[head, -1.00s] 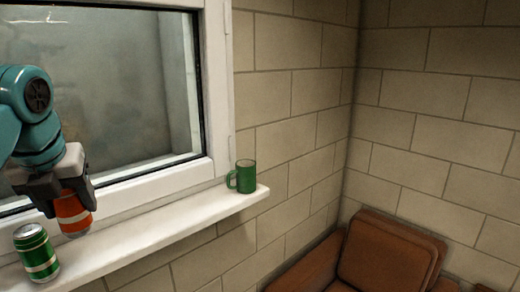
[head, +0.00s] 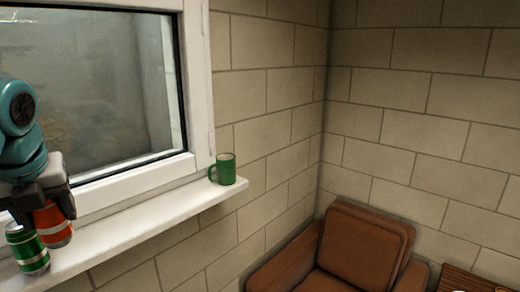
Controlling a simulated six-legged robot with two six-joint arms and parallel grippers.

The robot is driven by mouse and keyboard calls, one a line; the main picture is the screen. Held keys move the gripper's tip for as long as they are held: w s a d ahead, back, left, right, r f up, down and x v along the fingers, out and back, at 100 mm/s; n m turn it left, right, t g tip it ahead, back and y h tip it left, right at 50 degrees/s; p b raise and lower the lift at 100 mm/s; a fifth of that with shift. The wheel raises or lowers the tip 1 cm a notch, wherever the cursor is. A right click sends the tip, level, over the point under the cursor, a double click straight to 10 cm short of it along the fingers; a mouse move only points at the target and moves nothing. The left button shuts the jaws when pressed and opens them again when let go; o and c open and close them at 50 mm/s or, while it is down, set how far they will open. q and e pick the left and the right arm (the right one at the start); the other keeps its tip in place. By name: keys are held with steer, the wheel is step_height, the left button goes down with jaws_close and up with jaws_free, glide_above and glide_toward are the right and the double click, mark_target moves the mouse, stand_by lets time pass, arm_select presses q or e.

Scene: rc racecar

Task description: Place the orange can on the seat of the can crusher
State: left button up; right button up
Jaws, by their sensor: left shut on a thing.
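The orange can (head: 54,226) is in my left gripper (head: 47,203) at the left of the head view. The gripper is shut on its upper part from above. The can is upright, just behind and right of a green can (head: 28,250) on the window sill. I cannot tell whether the orange can touches the sill. The can crusher does not show in this view. My right gripper is not in view.
The white sill (head: 150,222) runs below the window, with a green mug (head: 223,170) at its right end. A brown armchair (head: 362,250) stands in the corner. Part of a wooden surface (head: 462,280) shows at the lower right.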

arm_select(q)
steer(key=w+d+f+n+g+y, duration=0.1)
steer(key=w+d+f+n+g, duration=0.15)
steer(key=f+n, duration=0.35)
steer(key=w+d+f+n+g+y, duration=0.1)
steer(key=w+d+f+n, duration=0.25)
steer(key=f, duration=0.35)
steer(key=s+d+f+n+g+h+b, duration=0.1)
steer(key=d+f+n, duration=0.3)
steer(key=f, duration=0.5)
steer(key=s+d+f+n+g+h+b, duration=0.2)
steer(key=d+f+n+b, duration=0.1)
steer(key=f+n, duration=0.6)
steer(key=s+d+f+n+g+h+b, duration=0.1)
steer(key=d+f+n, duration=0.3)
steer(key=f, duration=0.7)
steer(key=shift+s+d+f+n+g+h+b, duration=0.35)
steer(key=shift+n+b, duration=0.45)
steer(key=shift+n, duration=0.35)
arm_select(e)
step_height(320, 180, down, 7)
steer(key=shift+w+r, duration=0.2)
arm_select(q)
steer(key=shift+r, duration=0.1)
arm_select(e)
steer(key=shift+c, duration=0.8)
arm_select(q)
steer(key=shift+w, duration=0.1)
